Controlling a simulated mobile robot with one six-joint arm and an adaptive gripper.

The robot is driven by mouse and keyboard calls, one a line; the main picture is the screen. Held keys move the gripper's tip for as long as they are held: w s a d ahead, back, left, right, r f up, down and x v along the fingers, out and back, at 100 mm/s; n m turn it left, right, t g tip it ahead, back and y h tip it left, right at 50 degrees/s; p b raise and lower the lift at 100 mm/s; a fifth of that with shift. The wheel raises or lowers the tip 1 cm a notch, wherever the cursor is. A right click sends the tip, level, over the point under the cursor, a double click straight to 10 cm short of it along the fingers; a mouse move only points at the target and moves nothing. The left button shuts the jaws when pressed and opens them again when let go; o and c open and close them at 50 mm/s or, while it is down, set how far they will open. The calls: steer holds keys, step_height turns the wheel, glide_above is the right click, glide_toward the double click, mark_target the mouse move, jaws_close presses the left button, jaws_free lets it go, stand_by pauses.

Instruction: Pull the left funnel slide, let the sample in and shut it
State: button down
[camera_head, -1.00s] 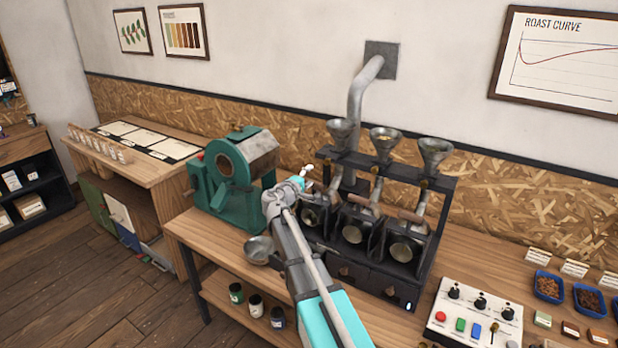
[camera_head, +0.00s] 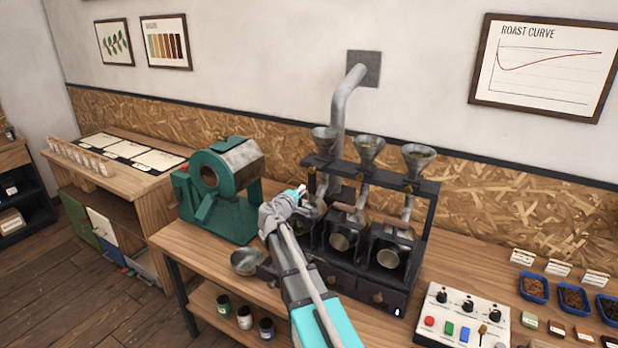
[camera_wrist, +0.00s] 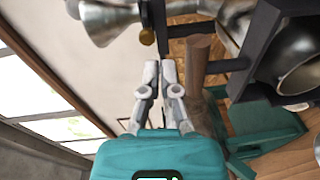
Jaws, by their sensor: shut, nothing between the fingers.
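The left funnel (camera_head: 323,138) is a grey metal cone at the left end of the black sample-roaster frame (camera_head: 430,235). It also shows in the wrist view (camera_wrist: 108,22), at the top left. A small brass knob (camera_wrist: 147,36) sits beside its neck, just past my fingertips and apart from them. My gripper (camera_head: 301,190) is in front of the frame's left side, below the left funnel. In the wrist view my gripper (camera_wrist: 164,66) has its fingers together and empty. My arm partly hides the left roaster unit. I cannot tell how far the slide is out.
A wooden handle (camera_wrist: 199,55) stands close to the right of my fingers. The green roaster (camera_head: 220,190) is left of my gripper, with a metal bowl (camera_head: 246,261) in front. A control box (camera_head: 462,318) stands at the right. Middle and right funnels stand beside the left one.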

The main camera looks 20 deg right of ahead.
mark_target(318, 165)
steer(key=s+d+r+n+t+y, duration=0.1)
steer(key=s+d+n+t+y, duration=0.1)
steer(key=s+n+t+y, duration=0.4)
steer(key=n+y, duration=0.4)
steer(key=y, duration=0.2)
steer(key=shift+d+r+t, duration=0.2)
steer(key=shift+d+t, duration=0.15)
steer(key=shift+t, duration=0.05)
steer(key=w+d, duration=0.3)
steer(key=w, duration=0.9)
steer(key=shift+w+d, duration=0.25)
steer(key=shift+d, duration=0.05)
